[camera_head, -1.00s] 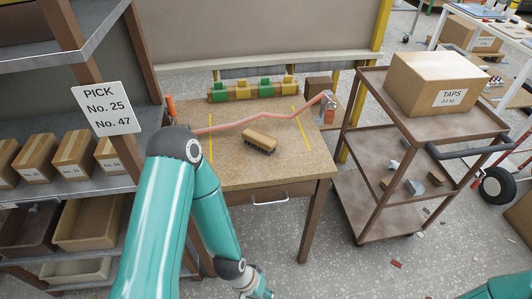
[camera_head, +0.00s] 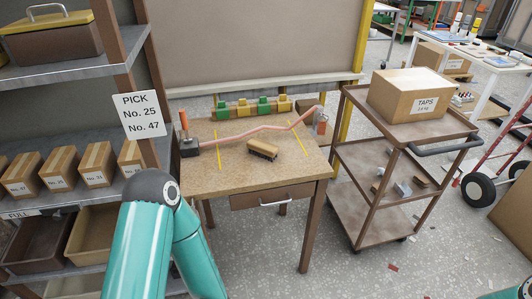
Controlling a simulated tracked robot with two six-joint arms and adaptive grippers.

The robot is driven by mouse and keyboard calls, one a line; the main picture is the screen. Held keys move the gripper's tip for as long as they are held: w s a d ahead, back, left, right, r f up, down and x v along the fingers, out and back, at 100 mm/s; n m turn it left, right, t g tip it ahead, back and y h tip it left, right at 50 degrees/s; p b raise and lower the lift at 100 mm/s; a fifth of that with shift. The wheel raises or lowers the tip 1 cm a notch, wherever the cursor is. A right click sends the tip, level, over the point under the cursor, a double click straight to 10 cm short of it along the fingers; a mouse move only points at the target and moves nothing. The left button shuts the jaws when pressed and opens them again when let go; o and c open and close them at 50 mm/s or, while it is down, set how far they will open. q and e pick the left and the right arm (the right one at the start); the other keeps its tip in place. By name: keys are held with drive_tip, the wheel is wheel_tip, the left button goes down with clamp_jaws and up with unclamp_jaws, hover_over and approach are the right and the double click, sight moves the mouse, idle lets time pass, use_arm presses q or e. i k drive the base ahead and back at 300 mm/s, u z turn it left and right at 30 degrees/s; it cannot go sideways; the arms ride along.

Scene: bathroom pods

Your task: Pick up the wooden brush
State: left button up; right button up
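My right gripper is out of view too; only a bit of teal shows at the bottom right corner.
Yellow and green blocks (camera_head: 263,105) stand along the table's back. A brown trolley (camera_head: 352,160) with a TAPS box (camera_head: 421,95) stands right of the table. Shelves with small boxes (camera_head: 97,164) and a PICK sign (camera_head: 138,114) are at the left. The table's front is clear.

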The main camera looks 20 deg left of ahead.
sight(258, 147)
drive_tip(key=u, duration=0.1)
drive_tip(key=i, duration=0.9)
drive_tip(key=z, duration=0.1)
